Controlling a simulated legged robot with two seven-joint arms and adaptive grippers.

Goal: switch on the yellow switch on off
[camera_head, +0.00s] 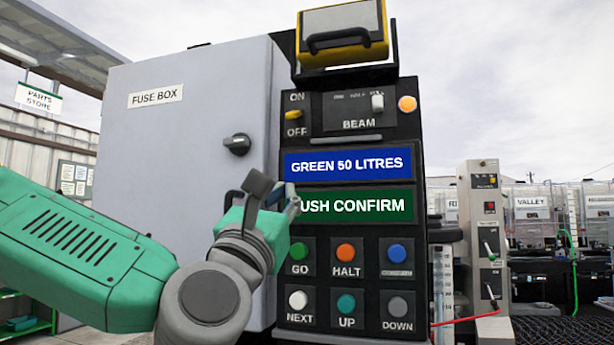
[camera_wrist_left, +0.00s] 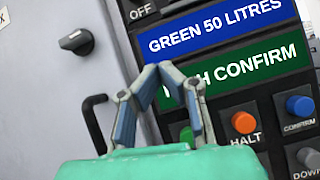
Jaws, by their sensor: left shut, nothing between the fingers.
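The yellow switch (camera_head: 293,114) is a small lever on the black control panel (camera_head: 333,230), between the ON and OFF labels at upper left. It sits just above OFF; its exact tilt is hard to tell. My left gripper (camera_head: 275,192) is in front of the panel's left edge, below the switch and beside the green PUSH CONFIRM display (camera_head: 355,206), covering its first letter. In the left wrist view its fingers (camera_wrist_left: 163,70) are together and empty. There the OFF label shows at the top, but the lever is out of view. My right gripper is not in view.
A grey fuse box (camera_head: 180,145) with a black knob (camera_head: 237,144) stands left of the panel. A beam slider (camera_head: 377,103) and an orange lamp (camera_head: 407,103) are right of the switch. Several push buttons, including GO (camera_head: 299,252) and HALT (camera_head: 346,252), are below the displays.

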